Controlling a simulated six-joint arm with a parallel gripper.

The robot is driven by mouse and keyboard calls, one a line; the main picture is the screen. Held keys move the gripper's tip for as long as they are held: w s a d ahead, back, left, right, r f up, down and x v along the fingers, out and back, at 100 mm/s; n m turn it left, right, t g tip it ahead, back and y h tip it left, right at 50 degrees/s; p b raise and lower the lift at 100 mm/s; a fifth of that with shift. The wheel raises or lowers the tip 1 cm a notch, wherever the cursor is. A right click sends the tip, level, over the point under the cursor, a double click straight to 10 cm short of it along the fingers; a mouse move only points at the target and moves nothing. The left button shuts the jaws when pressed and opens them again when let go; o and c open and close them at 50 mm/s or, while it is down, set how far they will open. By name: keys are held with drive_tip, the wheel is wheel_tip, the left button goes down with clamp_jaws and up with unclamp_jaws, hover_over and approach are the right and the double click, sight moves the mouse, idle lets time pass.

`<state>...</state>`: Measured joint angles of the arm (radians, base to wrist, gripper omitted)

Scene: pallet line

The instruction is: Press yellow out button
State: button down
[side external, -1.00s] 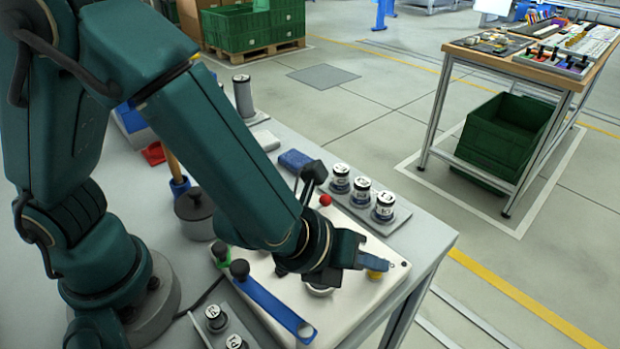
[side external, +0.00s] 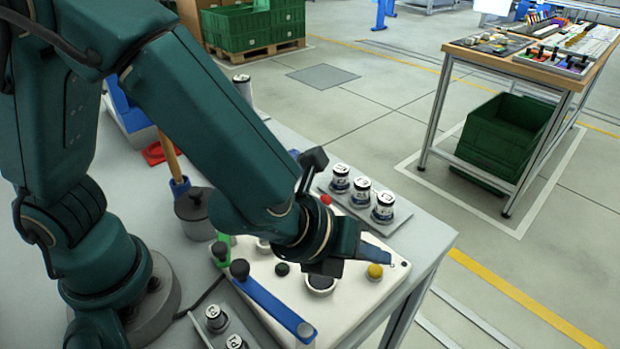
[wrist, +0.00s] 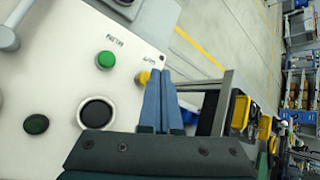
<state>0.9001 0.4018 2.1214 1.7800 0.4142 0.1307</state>
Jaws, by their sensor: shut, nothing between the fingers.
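The yellow button (side external: 375,271) is a round knob near the right corner of the white control panel (side external: 345,312). In the wrist view the yellow button (wrist: 144,77) is partly hidden behind my fingers. My gripper (side external: 388,260) is shut and empty. In the side view its fingertips stand above and slightly beyond the yellow button, apparently apart from it. In the wrist view the shut blue-grey fingers (wrist: 163,74) point just right of the button, near the panel edge.
A green button (wrist: 106,60), a black button (wrist: 36,124) and a large round black-centred fitting (wrist: 96,113) share the panel. A red button (side external: 325,199) sits at its far side. Labelled canisters (side external: 360,191) stand behind. A blue bar (side external: 270,305) lies along the near edge.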

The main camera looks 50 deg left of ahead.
drive_tip(key=shift+r, duration=2.5)
drive_tip(key=a+r+n+t+y, duration=0.15)
drive_tip(key=a+r+n, duration=0.25)
drive_tip(key=a+n, duration=0.4)
drive_tip(key=a+r+n+y, duration=0.35)
drive_tip(key=a+n, duration=0.25)
drive_tip(key=a, duration=0.3)
drive_tip(key=s+f+n+g+h, duration=0.2)
drive_tip(key=s+n+g, duration=0.2)
drive_tip(key=s+n, duration=0.8)
drive_tip(key=n, duration=0.4)
drive_tip(key=shift+s+d+f+n+g, duration=0.2)
drive_tip(key=shift+s+f+n+g, duration=0.05)
drive_tip(key=shift+f+n+g, duration=0.1)
